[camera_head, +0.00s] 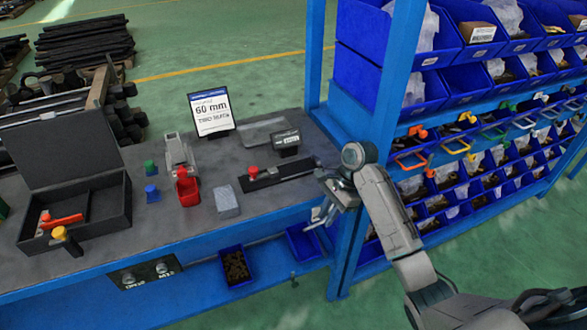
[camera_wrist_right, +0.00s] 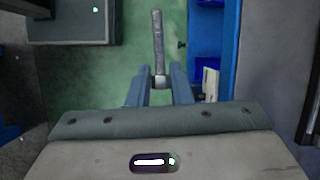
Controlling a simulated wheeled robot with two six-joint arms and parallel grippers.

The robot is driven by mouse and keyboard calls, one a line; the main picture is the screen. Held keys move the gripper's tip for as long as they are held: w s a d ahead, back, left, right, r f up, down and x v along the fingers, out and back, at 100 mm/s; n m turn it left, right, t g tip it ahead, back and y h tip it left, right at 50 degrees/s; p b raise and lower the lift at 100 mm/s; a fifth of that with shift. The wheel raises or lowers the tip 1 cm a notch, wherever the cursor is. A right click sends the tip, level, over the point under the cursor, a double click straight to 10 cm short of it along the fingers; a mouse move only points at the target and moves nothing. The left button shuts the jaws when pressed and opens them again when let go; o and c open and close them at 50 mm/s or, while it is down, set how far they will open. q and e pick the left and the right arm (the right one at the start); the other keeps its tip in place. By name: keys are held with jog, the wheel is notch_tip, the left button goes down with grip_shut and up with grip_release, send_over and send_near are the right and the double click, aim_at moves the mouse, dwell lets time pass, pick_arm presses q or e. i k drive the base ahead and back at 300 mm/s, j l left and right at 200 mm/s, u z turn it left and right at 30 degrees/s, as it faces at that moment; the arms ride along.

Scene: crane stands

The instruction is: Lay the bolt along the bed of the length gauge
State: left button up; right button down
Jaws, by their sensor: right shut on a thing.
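The length gauge (camera_head: 290,173) is a long black bed with a red knob (camera_head: 253,171) at its left end, on the right part of the bench in the head view. My right gripper (camera_head: 322,206) is just off the bench's right front edge, to the right of and nearer than the gauge. In the right wrist view my right gripper (camera_wrist_right: 160,88) is shut on the bolt (camera_wrist_right: 158,42), a grey metal rod. The bolt's end is between the fingertips and its shank points away from them. In the head view the bolt is too small to make out clearly. My left gripper is not in view.
A grey block (camera_head: 226,201), a red cup (camera_head: 188,190) and a 60 mm sign (camera_head: 212,112) stand left of the gauge. An open black case (camera_head: 75,195) is at the left. A blue post (camera_head: 345,250) and bin rack stand close to my right arm.

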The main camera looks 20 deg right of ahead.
aim_at(295, 168)
jog(key=i+j+z, duration=0.1)
jog(key=j+z, duration=0.25)
jog(key=j, duration=0.5)
jog(key=j+z, duration=0.35)
jog(key=j, duration=0.5)
